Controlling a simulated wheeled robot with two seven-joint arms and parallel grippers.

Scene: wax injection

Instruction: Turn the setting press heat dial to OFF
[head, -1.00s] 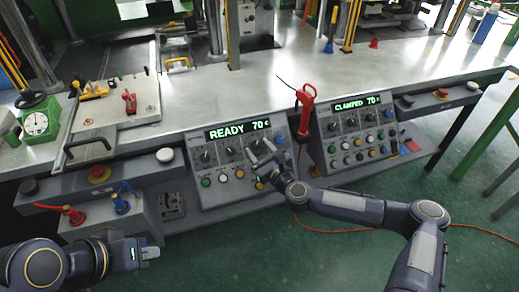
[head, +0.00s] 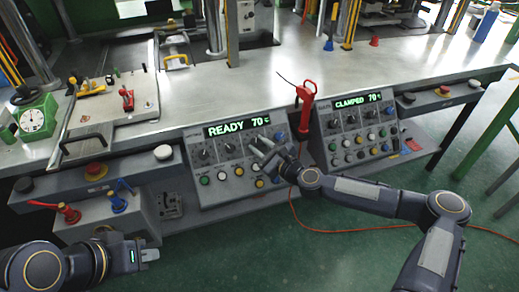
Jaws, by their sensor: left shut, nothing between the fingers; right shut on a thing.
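The left control panel (head: 187,167) carries a green display reading READY 70, a row of black dials and several coloured buttons. Two of its dials show clear, a left one (head: 204,154) and a middle one (head: 229,148). My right gripper (head: 259,147) is at the right end of that dial row, shut on a dial that its fingers mostly hide. The dial's pointer and label cannot be read. My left gripper (head: 150,255) is shut and empty at the lower left, in front of the bench and apart from the panels.
A second panel (head: 363,124) reads CLAMPED 70. A red hand tool (head: 305,105) stands between the panels, close to my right gripper. A box with red and blue handles (head: 122,222) stands near my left gripper.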

